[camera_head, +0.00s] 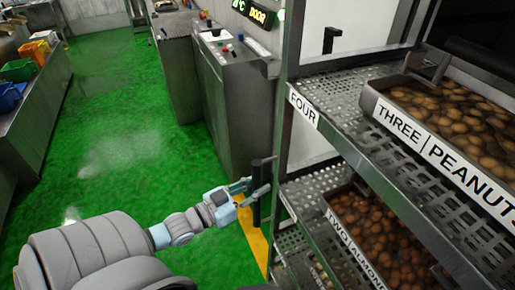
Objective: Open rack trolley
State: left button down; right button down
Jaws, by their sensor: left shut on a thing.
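The rack trolley (372,150) is a metal frame with perforated shelves on the right side of the view. Its labels read "FOUR", "THREE PEANUTS" and "TWO ALMOND". A black vertical handle (262,172) stands at the trolley's left edge. My left gripper (256,191) reaches in from the left and is shut on this black handle, with its fingers around the bar. My right gripper is not in view.
Trays of nuts (455,118) sit on the shelves. A grey control cabinet (238,105) with buttons stands behind the gripper. Steel counters with coloured bins (18,70) line the left. The green floor (110,120) between is clear.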

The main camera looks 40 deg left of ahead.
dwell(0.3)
pick_arm(q)
jog(key=c, duration=1.4)
grip_release()
jog(key=v, duration=1.2)
